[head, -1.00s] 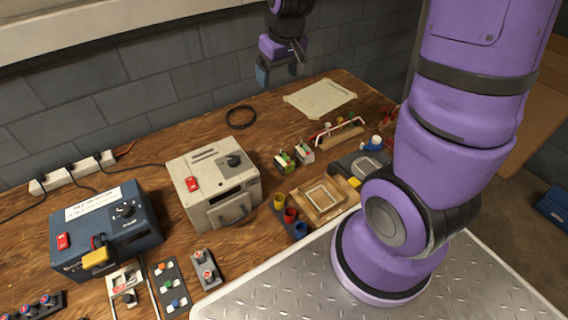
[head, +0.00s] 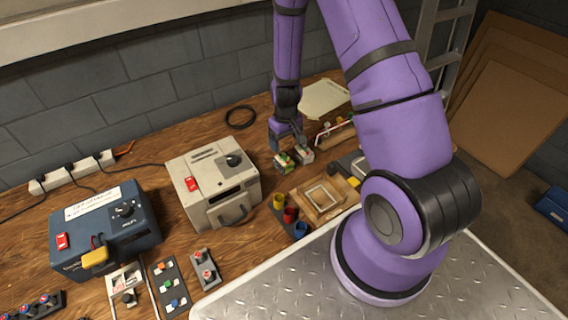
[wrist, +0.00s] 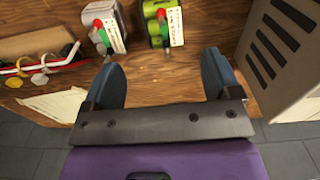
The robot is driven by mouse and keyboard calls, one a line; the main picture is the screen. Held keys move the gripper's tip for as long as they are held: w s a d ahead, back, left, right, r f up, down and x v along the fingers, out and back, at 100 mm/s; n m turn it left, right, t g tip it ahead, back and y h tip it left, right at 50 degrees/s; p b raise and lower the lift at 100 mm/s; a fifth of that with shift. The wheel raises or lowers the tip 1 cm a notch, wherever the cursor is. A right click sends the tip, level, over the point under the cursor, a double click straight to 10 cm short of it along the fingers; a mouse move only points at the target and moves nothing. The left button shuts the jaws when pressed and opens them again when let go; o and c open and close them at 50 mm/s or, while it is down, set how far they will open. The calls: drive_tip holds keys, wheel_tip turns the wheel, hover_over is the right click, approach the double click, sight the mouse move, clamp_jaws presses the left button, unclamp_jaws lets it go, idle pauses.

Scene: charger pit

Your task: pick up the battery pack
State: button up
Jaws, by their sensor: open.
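Two small packs stand side by side on the wooden bench; I cannot tell from the pictures which one the task means. One is green with a white label (head: 284,162), also at the top of the wrist view (wrist: 156,12). The other is grey with a white label and a red-and-green top (head: 304,155), left of the green one in the wrist view (wrist: 120,22). My gripper (head: 288,143) is open and empty, just behind and above the packs. In the wrist view its fingers (wrist: 165,78) are spread, with the green pack ahead of the gap between them, apart from it.
A beige box (head: 205,180) stands close by on the left in the head view. A wooden tray (head: 318,198) and coloured cups (head: 290,214) lie in front of the packs. A rack with a red-and-white bar (head: 335,129) is on the right.

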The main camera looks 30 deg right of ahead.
sight(284, 158)
drive_tip(key=shift+w+a+f, duration=0.1)
drive_tip(key=shift+a+f, duration=0.05)
drive_tip(key=shift+f, duration=2.2)
drive_tip(key=shift+a+f, duration=0.1)
drive_tip(key=shift+f, duration=2.2)
drive_tip(key=c, duration=1.3)
drive_tip(key=shift+o, duration=0.2)
drive_tip(key=shift+r, duration=0.15)
